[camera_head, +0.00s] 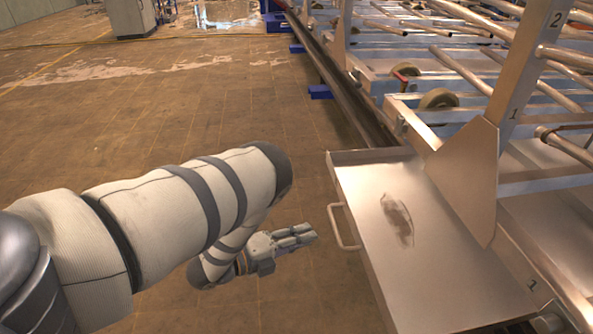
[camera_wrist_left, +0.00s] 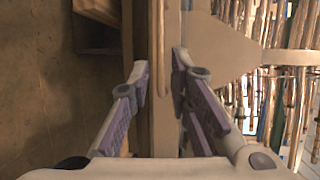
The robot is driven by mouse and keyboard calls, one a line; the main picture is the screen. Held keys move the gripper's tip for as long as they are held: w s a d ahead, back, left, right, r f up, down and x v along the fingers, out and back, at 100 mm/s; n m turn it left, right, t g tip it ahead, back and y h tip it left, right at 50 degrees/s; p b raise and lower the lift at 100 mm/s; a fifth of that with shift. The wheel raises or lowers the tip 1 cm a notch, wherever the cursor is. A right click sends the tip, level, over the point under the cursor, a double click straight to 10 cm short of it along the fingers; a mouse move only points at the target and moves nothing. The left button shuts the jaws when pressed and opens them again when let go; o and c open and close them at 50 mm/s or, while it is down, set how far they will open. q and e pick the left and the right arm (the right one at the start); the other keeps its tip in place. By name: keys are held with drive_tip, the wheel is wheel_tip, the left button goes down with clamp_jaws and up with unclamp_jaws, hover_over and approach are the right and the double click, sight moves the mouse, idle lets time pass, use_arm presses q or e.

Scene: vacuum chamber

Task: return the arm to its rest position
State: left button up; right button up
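My left arm comes in from the left, and its left gripper (camera_head: 303,236) is low in the middle of the head view. Its fingertips point right, a little short of the handle (camera_head: 334,228) of a metal tray (camera_head: 372,160). In the left wrist view the left gripper (camera_wrist_left: 160,72) has its two fingers apart. A narrow upright bar (camera_wrist_left: 157,35) shows ahead between them, and I see nothing held. Whether that bar is the handle or the tray's edge I cannot tell. My right gripper is not in view.
The tray has a dark stain (camera_head: 398,219) and sits against a metal frame with an angled post (camera_head: 487,150). Rails, rollers and tubes fill the right side. A grey cabinet (camera_head: 130,17) stands far back. The brown floor (camera_head: 150,120) at left is clear.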

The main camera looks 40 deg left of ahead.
use_arm(q)
drive_tip(key=shift+v, duration=1.15)
drive_tip(key=s+d+f+n+g+y+p, duration=0.25)
drive_tip(key=s+n+g, duration=0.25)
drive_tip(key=s+n, duration=0.25)
drive_tip(key=s+d+f+n+g+y+p, duration=0.1)
drive_tip(key=s+d+n+g+y+p, duration=0.2)
drive_tip(key=s+n, duration=0.45)
drive_tip(key=s+d+r+n+g, duration=0.2)
drive_tip(key=s+g, duration=0.1)
drive_tip(key=s, duration=0.3)
drive_tip(key=s+d+r+n+g+h+p, duration=0.1)
drive_tip(key=s+d+n+g, duration=0.1)
drive_tip(key=s, duration=0.5)
drive_tip(key=s+d+r+n+g+p, duration=0.1)
drive_tip(key=s+d+r+n+g, duration=0.1)
drive_tip(key=s, duration=0.5)
drive_tip(key=n+g, duration=0.1)
drive_tip(key=g, duration=0.1)
drive_tip(key=shift+s+r+g, duration=0.25)
drive_tip(key=shift+r+g, duration=0.05)
drive_tip(key=shift+g, duration=0.1)
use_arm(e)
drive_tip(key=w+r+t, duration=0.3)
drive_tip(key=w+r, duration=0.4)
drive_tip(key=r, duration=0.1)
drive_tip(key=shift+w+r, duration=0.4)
use_arm(q)
drive_tip(key=shift+w+h, duration=0.1)
drive_tip(key=shift+h, duration=0.15)
